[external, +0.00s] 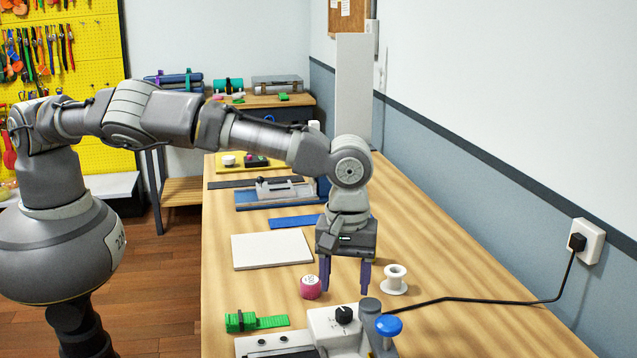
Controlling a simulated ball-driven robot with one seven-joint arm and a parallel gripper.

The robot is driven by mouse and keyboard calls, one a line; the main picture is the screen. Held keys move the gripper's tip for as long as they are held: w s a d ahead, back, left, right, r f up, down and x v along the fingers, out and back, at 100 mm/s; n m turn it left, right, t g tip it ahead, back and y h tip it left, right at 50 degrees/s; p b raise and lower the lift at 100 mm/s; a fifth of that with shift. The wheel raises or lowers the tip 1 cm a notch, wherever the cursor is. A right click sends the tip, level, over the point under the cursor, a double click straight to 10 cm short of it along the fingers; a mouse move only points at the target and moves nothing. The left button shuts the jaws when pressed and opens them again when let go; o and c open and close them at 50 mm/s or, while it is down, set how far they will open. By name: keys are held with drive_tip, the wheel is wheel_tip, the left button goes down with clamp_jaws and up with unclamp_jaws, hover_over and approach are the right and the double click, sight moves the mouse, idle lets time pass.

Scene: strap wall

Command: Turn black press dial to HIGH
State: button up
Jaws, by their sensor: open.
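The press (329,322) is a white and grey machine at the front edge of the external view, partly cut off by the frame. Its black dial (344,315) sits on top of the white housing; its markings are too small to read. A blue knob (388,326) is on the press's right side. My gripper (345,287) points down above the bench, behind the dial in this view. Its two purple fingers are apart with nothing between them. It does not appear to touch the dial.
A pink roll (310,287) and a white spool (394,279) stand close on either side of my fingers. A green strap (257,321) lies left of the press. A black cord (480,298) runs to the wall outlet (586,241). A white board (272,249) lies farther back.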

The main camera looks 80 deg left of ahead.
sight(344, 311)
wheel_tip(344, 311, down, 6)
drive_tip(key=shift+r+b, duration=0.1)
drive_tip(key=shift+b, duration=0.5)
drive_tip(key=c, duration=1)
drive_tip(key=shift+c, duration=0.2)
